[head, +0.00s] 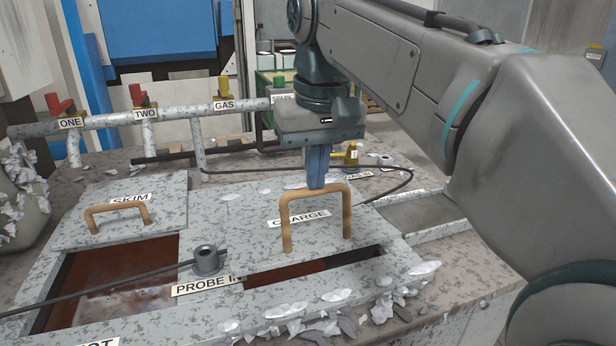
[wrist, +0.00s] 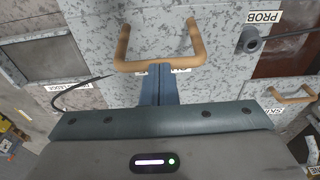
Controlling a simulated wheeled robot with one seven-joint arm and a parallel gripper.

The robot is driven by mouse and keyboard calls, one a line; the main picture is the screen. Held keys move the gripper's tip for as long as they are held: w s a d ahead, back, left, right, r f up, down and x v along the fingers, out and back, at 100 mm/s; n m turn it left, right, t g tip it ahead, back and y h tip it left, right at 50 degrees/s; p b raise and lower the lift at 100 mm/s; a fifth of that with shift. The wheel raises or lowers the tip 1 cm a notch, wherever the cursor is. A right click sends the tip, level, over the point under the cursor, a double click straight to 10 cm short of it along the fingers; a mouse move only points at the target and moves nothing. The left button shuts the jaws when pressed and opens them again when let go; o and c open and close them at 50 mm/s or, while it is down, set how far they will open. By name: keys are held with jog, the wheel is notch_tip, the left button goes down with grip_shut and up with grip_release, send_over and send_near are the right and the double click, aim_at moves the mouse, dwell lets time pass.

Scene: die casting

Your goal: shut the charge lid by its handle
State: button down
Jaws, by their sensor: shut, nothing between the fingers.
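The charge lid (head: 250,215) is a speckled grey plate with a CHARGE label. It leaves a dark slot of its opening (head: 310,268) uncovered along its front edge. Its tan arched handle (head: 347,215) stands upright on the plate, and it also shows in the wrist view (wrist: 124,45). My gripper (head: 316,186) points down at the handle's top bar, on the far side of it. In the wrist view my gripper (wrist: 160,70) has its blue fingers together beside the bar, with nothing between them. Whether the fingers touch the bar I cannot tell.
The skim lid (head: 155,190) with its own tan handle lies at left beside an open pit (head: 115,275). A probe fitting (head: 207,260) with a dark rod stands in front. Grey metal chunks (head: 335,295) lie along the front edge. A pipe with labelled valves (head: 140,100) runs behind.

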jog(key=shift+w+a+r+p, duration=0.1)
jog(key=shift+w+r+p, duration=0.35)
jog(key=shift+p, duration=0.1)
notch_tip(320, 180, up, 2)
jog(key=shift+s+r+p, duration=0.1)
jog(key=shift+p, duration=0.95)
jog(key=r+p, duration=0.4)
jog(key=shift+w+a+r+p, duration=0.1)
jog(key=shift+w+r+p, duration=0.2)
jog(key=shift+p, duration=0.1)
